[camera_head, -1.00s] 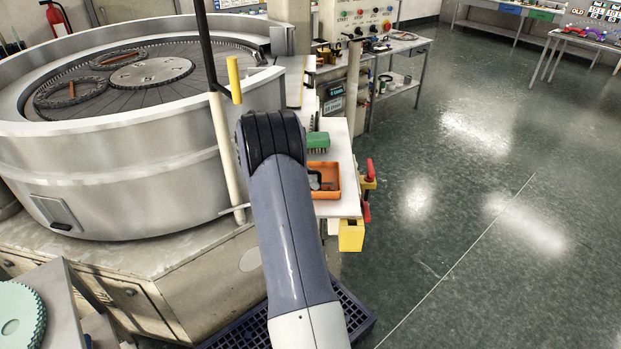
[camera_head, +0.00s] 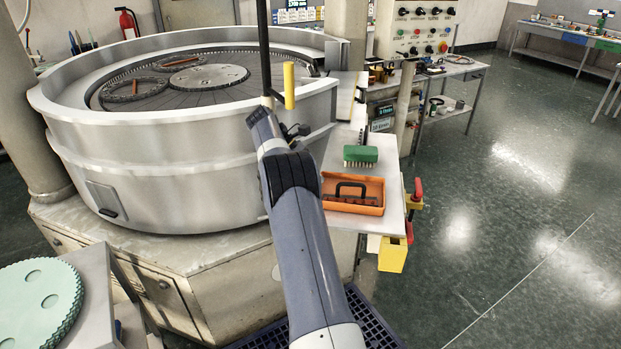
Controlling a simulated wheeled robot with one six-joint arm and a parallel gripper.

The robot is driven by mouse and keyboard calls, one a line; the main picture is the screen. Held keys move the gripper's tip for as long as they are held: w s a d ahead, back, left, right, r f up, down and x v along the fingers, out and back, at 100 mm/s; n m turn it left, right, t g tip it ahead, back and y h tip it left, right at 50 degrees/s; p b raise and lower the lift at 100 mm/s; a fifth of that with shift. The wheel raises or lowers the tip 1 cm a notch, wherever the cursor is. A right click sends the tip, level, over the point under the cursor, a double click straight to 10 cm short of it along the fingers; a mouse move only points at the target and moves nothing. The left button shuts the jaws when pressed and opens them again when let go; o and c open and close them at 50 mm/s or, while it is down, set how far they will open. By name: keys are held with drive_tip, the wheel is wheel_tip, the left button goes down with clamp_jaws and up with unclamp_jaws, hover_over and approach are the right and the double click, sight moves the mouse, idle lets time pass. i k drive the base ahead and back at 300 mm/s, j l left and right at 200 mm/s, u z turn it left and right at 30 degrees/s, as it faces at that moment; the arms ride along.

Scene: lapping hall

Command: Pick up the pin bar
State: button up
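A dark bar with a black arched handle (camera_head: 351,188) lies in an orange tray (camera_head: 352,209) on the white shelf beside the big round machine. It looks like the pin bar, but its pins cannot be made out. My gripper (camera_head: 299,130) is beyond and left of the tray, near the machine's rim and apart from the bar. It is small, dark and partly hidden by my arm's end, so its fingers do not show clearly.
A green brush (camera_head: 361,154) lies behind the tray on the shelf (camera_head: 393,190). A yellow block (camera_head: 392,255) and red-handled clamp (camera_head: 417,191) are at its right edge. A dark post with a yellow grip (camera_head: 290,85) stands close to my gripper. Open floor lies right.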

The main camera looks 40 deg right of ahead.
sight(363, 138)
drive_tip(key=j+z, duration=0.25)
drive_tip(key=j, duration=0.2)
drive_tip(key=l+z, duration=0.15)
drive_tip(key=z, duration=0.25)
drive_tip(key=l+z, duration=0.15)
drive_tip(key=z, duration=0.25)
drive_tip(key=i+l+z, duration=0.1)
drive_tip(key=z, duration=0.3)
